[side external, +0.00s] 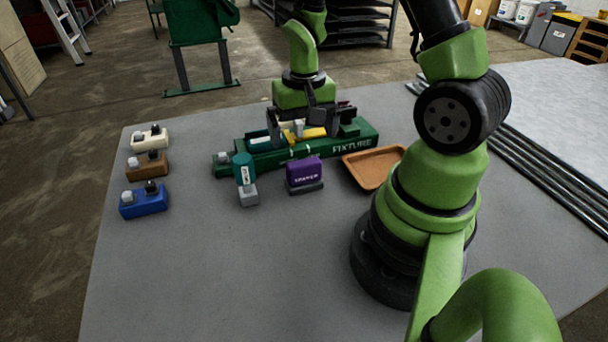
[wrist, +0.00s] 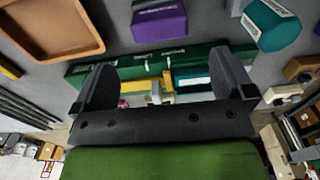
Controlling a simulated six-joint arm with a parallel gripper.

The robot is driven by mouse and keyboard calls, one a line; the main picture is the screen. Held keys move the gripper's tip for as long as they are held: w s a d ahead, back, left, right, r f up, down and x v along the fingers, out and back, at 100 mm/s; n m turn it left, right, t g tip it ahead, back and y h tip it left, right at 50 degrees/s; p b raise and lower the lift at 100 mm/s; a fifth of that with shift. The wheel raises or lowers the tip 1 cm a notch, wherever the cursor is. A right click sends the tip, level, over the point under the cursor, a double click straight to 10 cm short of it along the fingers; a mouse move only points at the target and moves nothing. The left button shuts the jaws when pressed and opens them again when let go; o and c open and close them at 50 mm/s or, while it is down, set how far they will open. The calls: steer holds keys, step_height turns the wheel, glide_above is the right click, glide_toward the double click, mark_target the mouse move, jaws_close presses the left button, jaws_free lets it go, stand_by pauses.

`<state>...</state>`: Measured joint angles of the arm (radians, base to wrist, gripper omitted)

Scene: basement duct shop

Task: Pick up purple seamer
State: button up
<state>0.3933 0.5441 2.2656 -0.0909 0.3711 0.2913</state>
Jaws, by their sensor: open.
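The purple seamer (side external: 304,172) stands on the grey table in front of the green fixture, between a teal tool and an orange-brown tray. It also shows in the wrist view (wrist: 158,22) at the top, beyond my fingertips. My gripper (side external: 302,122) is over the green fixture, behind the purple seamer in the side view. In the wrist view my two fingers (wrist: 166,84) are spread apart with nothing held between them. The fixture lies below them.
The green fixture (side external: 355,145) holds several coloured pieces. A teal tool (side external: 244,170) stands left of the seamer, an orange-brown tray (side external: 366,180) right. White (side external: 150,142), brown (side external: 140,166) and blue (side external: 150,205) blocks sit at the left edge. The front table area is clear.

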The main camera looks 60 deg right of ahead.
mark_target(304, 175)
step_height(304, 175, down, 5)
steer(key=shift+s+r, duration=0.1)
steer(key=shift+a+f, duration=0.15)
steer(key=shift+f, duration=1.25)
steer(key=shift+a+f, duration=0.15)
steer(key=shift+f, duration=1.25)
steer(key=c, duration=0.9)
